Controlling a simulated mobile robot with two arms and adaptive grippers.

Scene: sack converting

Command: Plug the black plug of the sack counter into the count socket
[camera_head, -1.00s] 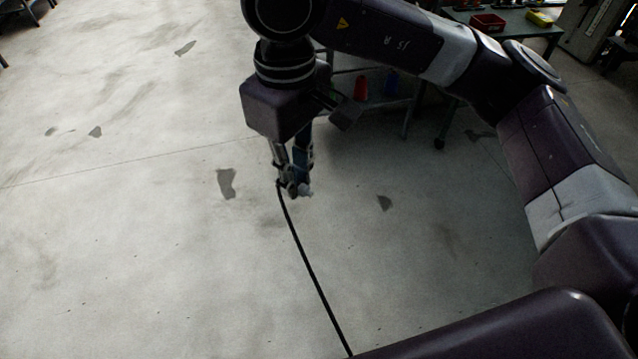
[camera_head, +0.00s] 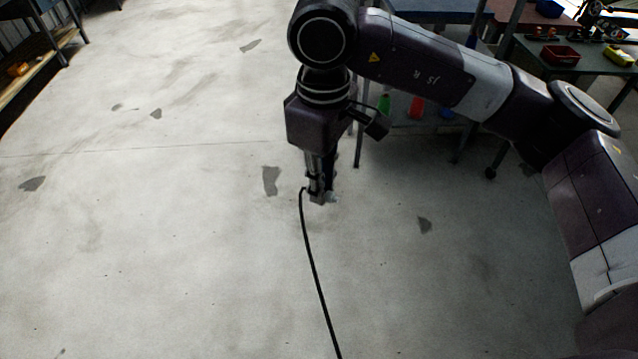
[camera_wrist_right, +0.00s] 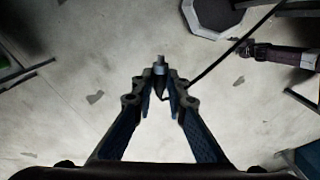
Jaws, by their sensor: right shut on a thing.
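My right gripper (camera_head: 320,192) points down above the floor, near the middle of the head view. It is shut on the black plug, whose pale grey tip (camera_head: 331,197) shows at the fingertips. In the right wrist view the fingers of the right gripper (camera_wrist_right: 159,88) close around the plug (camera_wrist_right: 160,68), its tip sticking out beyond them. A black cable (camera_head: 315,268) runs from the plug down to the bottom edge of the head view. In the right wrist view, what looks like my left gripper (camera_wrist_right: 252,48) is small and dark at the upper right; its fingers are unclear. No socket can be made out.
A blue-grey shelf cart with red and green items (camera_head: 416,106) stands behind my right arm. A wooden shelf (camera_head: 28,62) is at upper left. The floor between is clear.

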